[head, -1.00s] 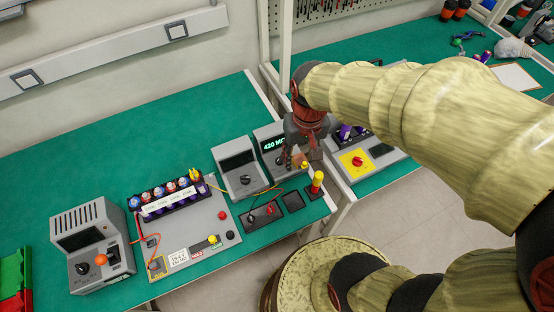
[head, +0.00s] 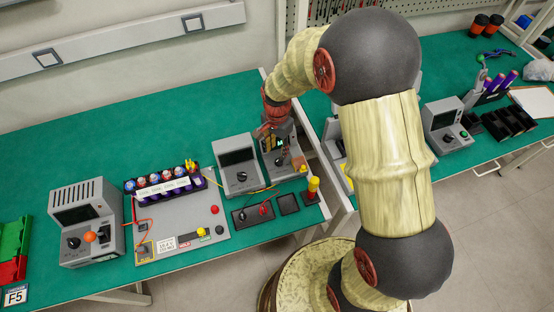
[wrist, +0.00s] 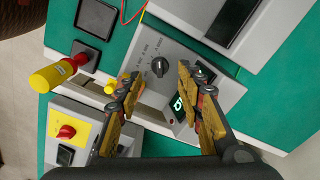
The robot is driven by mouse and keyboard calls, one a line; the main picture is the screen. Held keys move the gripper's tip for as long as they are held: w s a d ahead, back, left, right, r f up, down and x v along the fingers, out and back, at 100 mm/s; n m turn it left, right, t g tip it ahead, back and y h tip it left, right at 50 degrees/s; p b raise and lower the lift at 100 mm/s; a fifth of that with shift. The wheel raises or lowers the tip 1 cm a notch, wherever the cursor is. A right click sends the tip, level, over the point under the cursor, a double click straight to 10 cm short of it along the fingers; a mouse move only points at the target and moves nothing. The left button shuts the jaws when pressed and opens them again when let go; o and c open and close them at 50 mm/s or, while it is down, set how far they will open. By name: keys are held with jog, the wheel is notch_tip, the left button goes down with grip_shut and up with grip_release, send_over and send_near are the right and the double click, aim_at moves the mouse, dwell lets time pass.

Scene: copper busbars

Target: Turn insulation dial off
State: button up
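The insulation tester (head: 283,178) is a grey box on the green bench, partly hidden by my gripper in the head view. Its dark dial (wrist: 159,67) shows in the wrist view on the grey front panel, with printed marks around it. A lit green display (wrist: 178,106) is partly hidden by a finger. My gripper (wrist: 158,74) is open, with one finger on each side of the dial in the picture and nothing held. Whether the fingertips touch the dial or hover above it I cannot tell. In the head view my gripper (head: 280,138) is over the tester.
A similar grey meter (head: 238,163) stands just left of the tester. A yellow-and-red post (head: 313,188) and a black tray (head: 288,203) are in front. In the wrist view a box with a red knob on yellow (wrist: 65,131) is close by. A thin red-yellow lead runs near the meter.

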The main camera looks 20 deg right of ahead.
aim_at(277, 161)
notch_tip(277, 161, down, 7)
jog(key=shift+f+b, duration=0.1)
jog(key=shift+b, duration=0.8)
jog(key=shift+c, duration=0.4)
grip_shut()
